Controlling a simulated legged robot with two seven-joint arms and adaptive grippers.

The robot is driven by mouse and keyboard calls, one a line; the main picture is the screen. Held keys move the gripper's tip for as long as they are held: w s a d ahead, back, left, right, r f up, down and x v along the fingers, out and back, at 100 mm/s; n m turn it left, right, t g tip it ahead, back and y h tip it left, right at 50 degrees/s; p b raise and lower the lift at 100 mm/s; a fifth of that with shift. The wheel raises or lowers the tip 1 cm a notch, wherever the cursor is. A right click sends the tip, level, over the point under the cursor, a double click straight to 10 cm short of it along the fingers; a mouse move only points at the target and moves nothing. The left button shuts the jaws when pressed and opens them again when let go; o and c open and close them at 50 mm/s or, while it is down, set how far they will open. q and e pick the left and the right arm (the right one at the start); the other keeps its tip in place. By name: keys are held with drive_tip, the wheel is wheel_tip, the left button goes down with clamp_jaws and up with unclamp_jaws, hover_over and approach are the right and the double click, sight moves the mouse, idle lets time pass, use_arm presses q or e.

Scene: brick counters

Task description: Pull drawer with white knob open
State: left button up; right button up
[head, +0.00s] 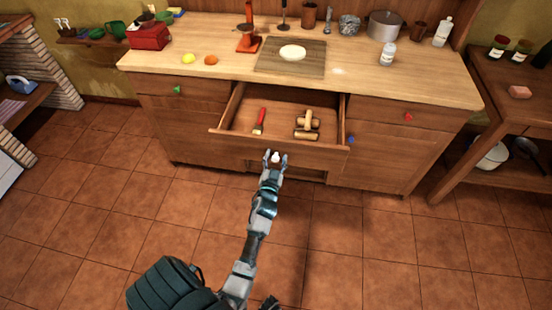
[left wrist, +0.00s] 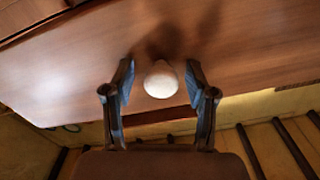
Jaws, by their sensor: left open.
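The drawer (head: 232,138) with the white knob (head: 276,155) stands pulled out from the middle of the counter, its inside showing. My left gripper (head: 275,158) is open at the drawer front, with a finger on each side of the knob. In the left wrist view, the round white knob (left wrist: 160,80) sits between the two spread fingers of the left gripper (left wrist: 160,88), with a gap on both sides. The wooden drawer front (left wrist: 70,75) fills the upper part of that view.
A red-handled tool (head: 259,121) and wooden-handled items (head: 307,124) lie in the drawer. Other fronts bear a green knob (head: 177,90), a red knob (head: 408,117) and a blue knob (head: 351,140). The tiled floor (head: 110,215) in front is clear.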

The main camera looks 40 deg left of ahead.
use_arm(q)
drive_tip(key=shift+s, duration=0.1)
drive_tip(key=v, duration=0.7)
drive_tip(key=shift+d, duration=0.2)
